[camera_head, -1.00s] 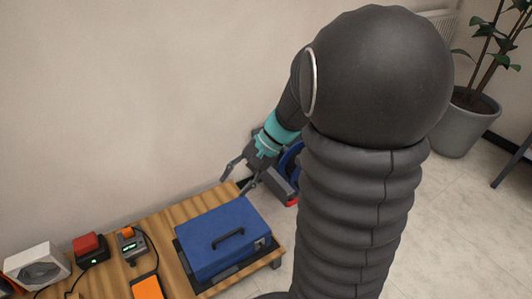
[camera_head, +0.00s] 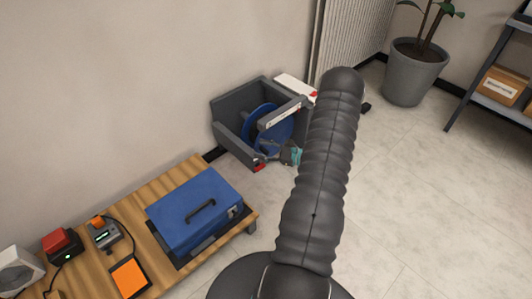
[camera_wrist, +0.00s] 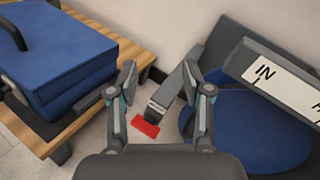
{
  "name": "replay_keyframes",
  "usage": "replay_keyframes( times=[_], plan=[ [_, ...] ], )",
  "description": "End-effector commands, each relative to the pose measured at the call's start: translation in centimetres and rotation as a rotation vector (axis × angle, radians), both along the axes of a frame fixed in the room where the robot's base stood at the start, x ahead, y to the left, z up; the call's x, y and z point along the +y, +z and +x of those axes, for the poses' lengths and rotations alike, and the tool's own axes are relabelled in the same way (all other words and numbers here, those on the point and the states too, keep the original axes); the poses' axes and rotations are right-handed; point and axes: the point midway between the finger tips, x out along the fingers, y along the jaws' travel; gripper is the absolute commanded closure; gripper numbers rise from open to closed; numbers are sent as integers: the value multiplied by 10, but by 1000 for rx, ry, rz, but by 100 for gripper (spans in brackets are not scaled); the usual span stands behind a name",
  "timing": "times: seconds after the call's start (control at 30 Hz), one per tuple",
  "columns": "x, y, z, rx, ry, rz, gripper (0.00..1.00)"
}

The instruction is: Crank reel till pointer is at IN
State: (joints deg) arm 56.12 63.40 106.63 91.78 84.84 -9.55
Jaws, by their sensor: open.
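The reel (camera_head: 268,122) is a blue disc in a dark grey open frame on the floor beside the wall; its disc (camera_wrist: 262,140) fills the right of the wrist view. A white plate (camera_wrist: 284,86) lettered IN, with more letters cut off at the edge, crosses above the disc. I cannot make out where the pointer stands. A red piece (camera_wrist: 145,127), probably the crank grip, sits at the end of a grey bar, between my fingers in the picture; it also shows in the head view (camera_head: 259,167). My gripper (camera_wrist: 163,82) is open, with nothing held, beside the frame's near side.
A wooden bench (camera_head: 192,171) bears a blue case (camera_head: 196,212), an orange-screened device (camera_head: 129,278) and a red button box (camera_head: 61,243). A potted plant (camera_head: 414,72) and shelf (camera_head: 498,85) stand at the right. The floor right of my arm is clear.

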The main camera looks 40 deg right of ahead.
Motion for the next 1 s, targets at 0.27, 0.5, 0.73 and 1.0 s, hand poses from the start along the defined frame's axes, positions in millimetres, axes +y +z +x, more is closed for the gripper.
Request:
replay_keyframes(
  times=[0.27, 0.5, 0.73, 1.0],
  plan=[
    [-64, -94, -44, -12, -325, 159, 51],
    [-82, -126, -63, -20, -440, 201, 51],
    [-80, -128, -43, -20, -445, 203, 51],
    [-75, -127, 7, -21, -443, 202, 51]
  ],
)
